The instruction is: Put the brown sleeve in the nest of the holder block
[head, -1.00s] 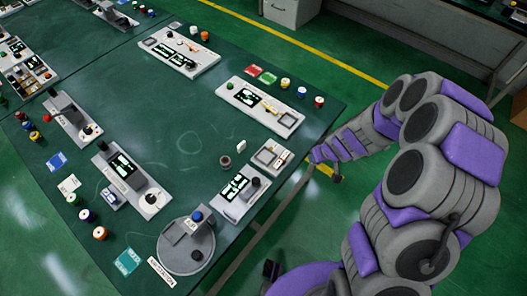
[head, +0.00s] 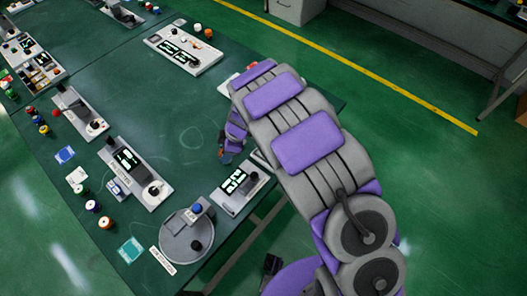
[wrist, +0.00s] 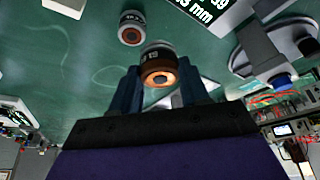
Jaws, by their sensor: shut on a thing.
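My gripper (wrist: 160,88) is shut on the brown sleeve (wrist: 150,57), seen in the wrist view with its orange-lit bore facing the camera. The sleeve sits between the two dark blue fingers. In the head view my gripper (head: 225,156) is low over the right part of the green table, and the sleeve is too small there to make out. A pale block (head: 260,158), possibly the holder block, is beside my gripper, mostly hidden by my arm; its nest cannot be seen.
A second ring-shaped part (wrist: 131,27) stands on the table beyond the sleeve. A display unit (head: 238,188) and a round grey base with a blue knob (head: 187,232) are in front. Other consoles (head: 133,170) stand to the left. The table's middle (head: 185,115) is clear.

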